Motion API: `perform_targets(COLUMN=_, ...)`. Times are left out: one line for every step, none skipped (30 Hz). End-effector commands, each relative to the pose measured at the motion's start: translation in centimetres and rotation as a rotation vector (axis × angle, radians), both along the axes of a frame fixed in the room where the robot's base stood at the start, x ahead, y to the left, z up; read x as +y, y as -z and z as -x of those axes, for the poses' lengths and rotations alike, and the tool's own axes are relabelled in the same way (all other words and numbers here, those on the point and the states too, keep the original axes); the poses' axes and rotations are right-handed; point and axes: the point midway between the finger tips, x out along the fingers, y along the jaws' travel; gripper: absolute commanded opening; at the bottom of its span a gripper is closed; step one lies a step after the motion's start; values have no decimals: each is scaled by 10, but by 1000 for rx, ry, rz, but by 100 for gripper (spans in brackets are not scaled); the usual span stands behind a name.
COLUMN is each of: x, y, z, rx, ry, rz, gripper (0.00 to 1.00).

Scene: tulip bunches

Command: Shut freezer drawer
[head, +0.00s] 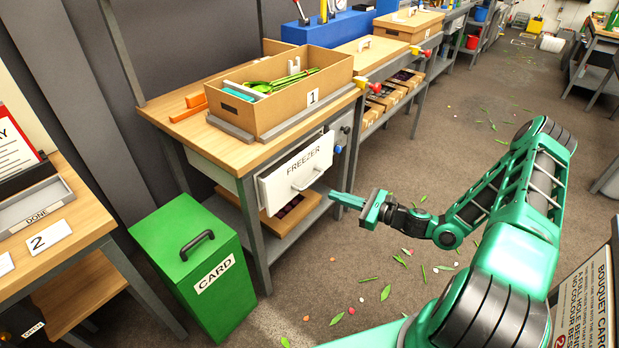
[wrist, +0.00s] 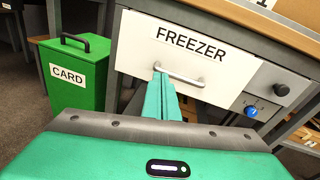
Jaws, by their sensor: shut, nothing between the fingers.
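The white freezer drawer (head: 275,190), lettered FREEZER, is under the wooden bench. In the head view its front stands out from the bench frame, so it is partly open. Its grey bar handle (head: 308,178) is on the front; the drawer (wrist: 185,52) and handle (wrist: 195,80) also show in the wrist view. My gripper (head: 335,197) is shut and empty, to the right of the drawer front in the head view, pointing towards it. In the wrist view my fingertips (wrist: 160,78) overlap the handle's left end; I cannot tell whether they touch it.
A green CARD bin (head: 195,255) stands left of the drawer. A cardboard box (head: 285,112) marked 1 sits on the bench above. A panel with a blue knob (wrist: 251,111) is right of the drawer. The floor (head: 400,225) has scattered leaves and petals.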

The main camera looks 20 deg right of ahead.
Motion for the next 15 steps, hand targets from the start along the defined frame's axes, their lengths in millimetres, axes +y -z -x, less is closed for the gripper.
perform_targets(x=-4, y=2, z=-4, rx=9, ry=41, rz=-51, gripper=0)
perform_targets(x=-7, y=2, z=-7, rx=11, ry=64, rz=-77, gripper=0)
perform_targets(x=-11, y=3, z=-9, rx=16, ry=87, rz=-106, gripper=0)
perform_targets(x=-13, y=3, z=-11, rx=20, ry=102, rz=-124, gripper=0)
perform_targets(x=-15, y=3, z=-12, rx=22, ry=116, rz=-139, gripper=0)
perform_targets(x=-16, y=3, z=-14, rx=25, ry=129, rz=-155, gripper=0)
perform_targets(x=-17, y=4, z=-15, rx=27, ry=136, rz=-164, gripper=0)
perform_targets(x=-17, y=4, z=-16, rx=27, ry=141, rz=-172, gripper=0)
perform_targets(x=-17, y=4, z=-17, rx=28, ry=145, rz=-177, gripper=0)
perform_targets(x=-17, y=3, z=-19, rx=28, ry=147, rz=-179, gripper=0)
perform_targets(x=-15, y=3, z=-21, rx=27, ry=147, rz=-180, gripper=0)
perform_targets(x=-13, y=3, z=-24, rx=27, ry=148, rz=-180, gripper=0)
perform_targets(x=-11, y=3, z=-27, rx=27, ry=148, rz=-178, gripper=0)
perform_targets(x=-9, y=3, z=-30, rx=26, ry=147, rz=-177, gripper=0)
perform_targets(x=-5, y=3, z=-35, rx=27, ry=145, rz=-179, gripper=0)
